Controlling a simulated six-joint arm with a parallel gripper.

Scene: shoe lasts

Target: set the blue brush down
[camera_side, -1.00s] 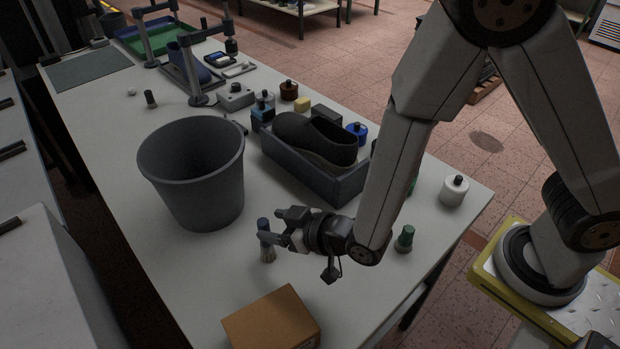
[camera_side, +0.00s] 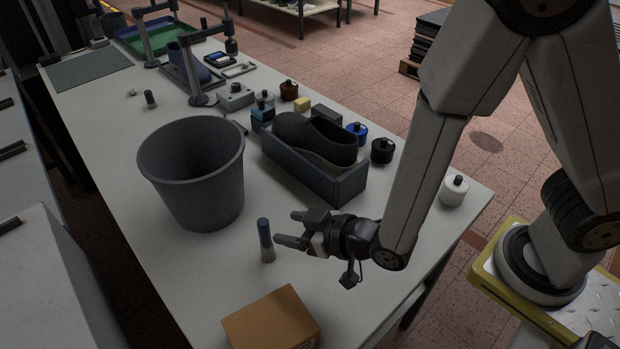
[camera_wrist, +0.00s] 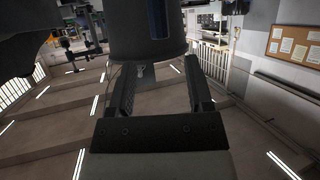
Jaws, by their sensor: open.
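The blue brush (camera_side: 265,240) stands upright on the white table, blue handle up and pale bristles down. My gripper (camera_side: 284,228) is open and empty just to the right of the brush, apart from it. In the wrist view, my two fingers (camera_wrist: 160,85) are spread with nothing between them. A part of the blue handle (camera_wrist: 158,18) shows beyond the fingertips, in front of the dark bucket.
A dark grey bucket (camera_side: 192,175) stands behind and left of the brush. A cardboard box (camera_side: 272,322) is in front. A grey tray (camera_side: 345,188) with a dark shoe (camera_side: 312,140) lies behind my gripper. Free white table (camera_side: 165,265) lies left of the brush.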

